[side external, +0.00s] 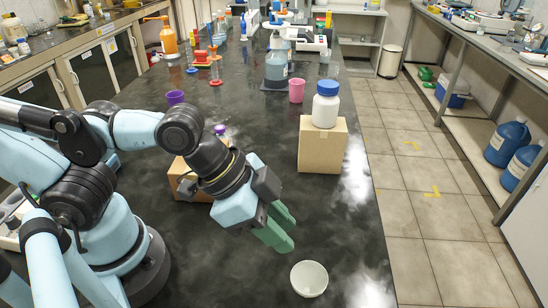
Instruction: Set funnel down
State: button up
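My gripper (285,232) hangs over the dark bench with its green fingers pointing down to the lower right. The fingers look close together, and the frame does not show whether there is a gap between them. I see nothing clearly held in them. A pale, round, bowl-like piece (309,279) stands on the bench just below and right of the fingertips, apart from them in the picture. It may be the funnel, but its underside is hidden, so I cannot tell for sure.
A cardboard box (322,150) with a blue-capped white bottle (325,105) on it stands behind my gripper. Another box (182,180) is partly hidden by my arm. The bench's right edge borders the floor.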

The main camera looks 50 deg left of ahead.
jog(key=w+a+r+n+t+y, duration=0.1)
jog(key=w+a+n+y, duration=0.1)
jog(key=a, duration=0.7)
jog(key=w+a+r+n+t+y, duration=0.1)
jog(key=w+a+n+y, duration=0.1)
jog(key=w+a+n, duration=0.3)
jog(key=a+n, duration=0.2)
jog(key=a, duration=0.1)
jog(key=shift+w+a+y, duration=0.2)
jog(key=shift+a+y, duration=0.2)
